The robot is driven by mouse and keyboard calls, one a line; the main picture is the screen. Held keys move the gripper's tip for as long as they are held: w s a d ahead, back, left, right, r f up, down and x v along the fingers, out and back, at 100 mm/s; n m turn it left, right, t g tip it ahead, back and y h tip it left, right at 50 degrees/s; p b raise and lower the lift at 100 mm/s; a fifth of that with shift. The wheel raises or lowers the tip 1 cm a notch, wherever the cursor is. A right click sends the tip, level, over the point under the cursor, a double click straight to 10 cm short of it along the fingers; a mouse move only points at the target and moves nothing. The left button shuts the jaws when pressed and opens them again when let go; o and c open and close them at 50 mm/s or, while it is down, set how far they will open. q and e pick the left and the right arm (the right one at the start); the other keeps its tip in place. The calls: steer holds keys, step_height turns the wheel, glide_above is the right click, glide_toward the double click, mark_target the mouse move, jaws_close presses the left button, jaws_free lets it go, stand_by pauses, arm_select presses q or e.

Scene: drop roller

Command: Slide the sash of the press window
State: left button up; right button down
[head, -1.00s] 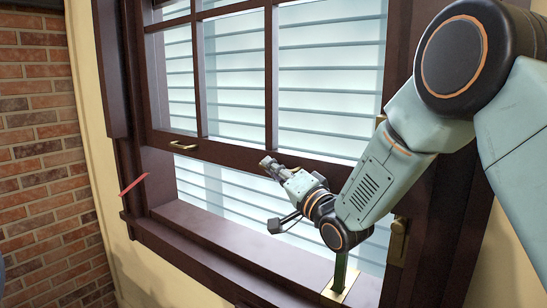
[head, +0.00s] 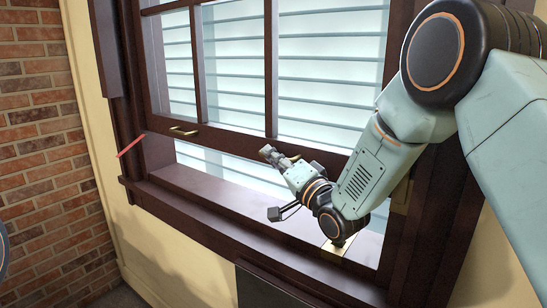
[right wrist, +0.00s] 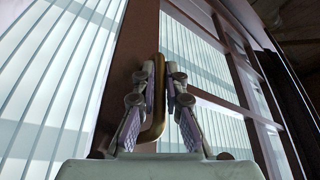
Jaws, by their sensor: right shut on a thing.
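The dark brown window sash (head: 222,141) is partly raised, with an open gap between its bottom rail and the sill (head: 190,190). A brass handle (head: 184,131) shows free on the left of the rail. My right gripper (head: 267,152) is at the rail's middle. In the right wrist view, my right gripper (right wrist: 161,72) is shut on another brass handle (right wrist: 153,132), with a finger on each side. A red marker (head: 131,145) is on the left side of the frame, near the height of the rail's lower edge. My left gripper is not in view.
A brass plate (head: 335,249) sits on the sill at right, partly hidden behind my right arm. Pale slatted blinds (head: 325,80) show behind the panes. A brick wall (head: 40,130) stands at left. A dark panel (head: 285,290) is below the sill.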

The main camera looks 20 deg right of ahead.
steer(key=c, duration=1.4)
jaws_free()
steer(key=shift+w, duration=0.1)
steer(key=v, duration=1.2)
steer(key=shift+f, duration=0.1)
